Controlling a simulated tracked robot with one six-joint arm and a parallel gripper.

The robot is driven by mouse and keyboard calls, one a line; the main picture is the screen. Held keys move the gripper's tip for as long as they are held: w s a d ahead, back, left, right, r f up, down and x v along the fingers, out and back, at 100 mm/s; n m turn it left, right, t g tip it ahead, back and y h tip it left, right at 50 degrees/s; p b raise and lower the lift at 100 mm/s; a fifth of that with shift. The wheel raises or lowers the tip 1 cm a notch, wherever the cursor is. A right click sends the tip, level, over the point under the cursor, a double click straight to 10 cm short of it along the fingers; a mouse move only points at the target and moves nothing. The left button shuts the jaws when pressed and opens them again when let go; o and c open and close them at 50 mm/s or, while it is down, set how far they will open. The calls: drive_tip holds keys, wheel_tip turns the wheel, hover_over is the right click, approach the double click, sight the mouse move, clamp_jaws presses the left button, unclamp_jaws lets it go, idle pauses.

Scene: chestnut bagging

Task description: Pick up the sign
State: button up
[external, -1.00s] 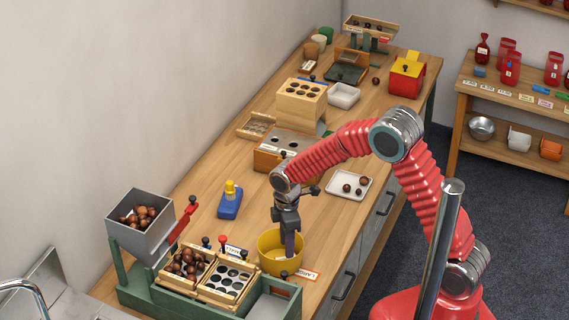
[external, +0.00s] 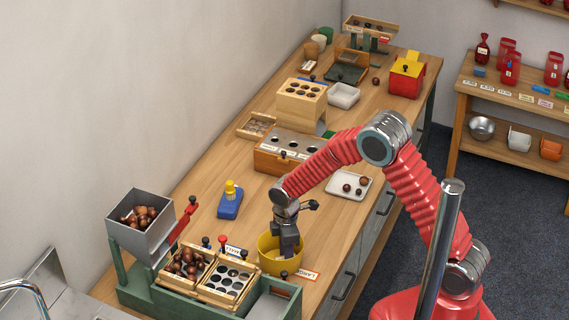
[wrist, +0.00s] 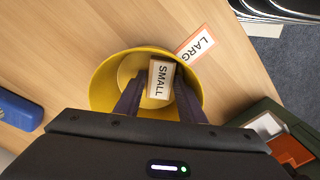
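A small white sign reading SMALL (wrist: 160,80) with a wooden edge sits inside the yellow bowl (wrist: 103,88). The same bowl shows in the external view (external: 269,263), where my gripper (external: 289,252) reaches down into it and hides the sign. In the wrist view my gripper (wrist: 158,95) has its two dark fingers apart, one on each side of the SMALL sign. A narrow gap seems to show beside the sign, and no firm grip is visible. A second sign reading LARG, cut off, (wrist: 196,42) lies on the table beside the bowl.
A green stand with wooden trays (external: 228,281) of chestnuts is close left of the bowl. A grey hopper (external: 140,238) stands behind it. A blue block with a yellow top (external: 230,204) and a white tray (external: 348,194) stand farther back. The table's front edge is near the bowl.

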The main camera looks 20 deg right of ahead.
idle(0.4)
drive_tip(key=c, duration=0.8)
drive_tip(key=shift+o, duration=0.2)
drive_tip(key=shift+r, duration=0.15)
wheel_tip(320, 180, up, 10)
idle(0.8)
drive_tip(key=w+d+r+m, duration=0.1)
drive_tip(key=w+d+m, duration=0.2)
drive_tip(key=d, duration=0.7)
drive_tip(key=w+d+r+m, duration=0.1)
drive_tip(key=w+d+m, duration=0.2)
drive_tip(key=d+m, duration=0.5)
drive_tip(key=w+d+r+m, duration=0.2)
drive_tip(key=d+m, duration=0.3)
drive_tip(key=d, duration=0.7)
drive_tip(key=shift+w+d+m, duration=0.3)
drive_tip(key=shift+w+d, duration=0.1)
drive_tip(key=shift+w, duration=0.5)
drive_tip(key=shift+r, duration=0.1)
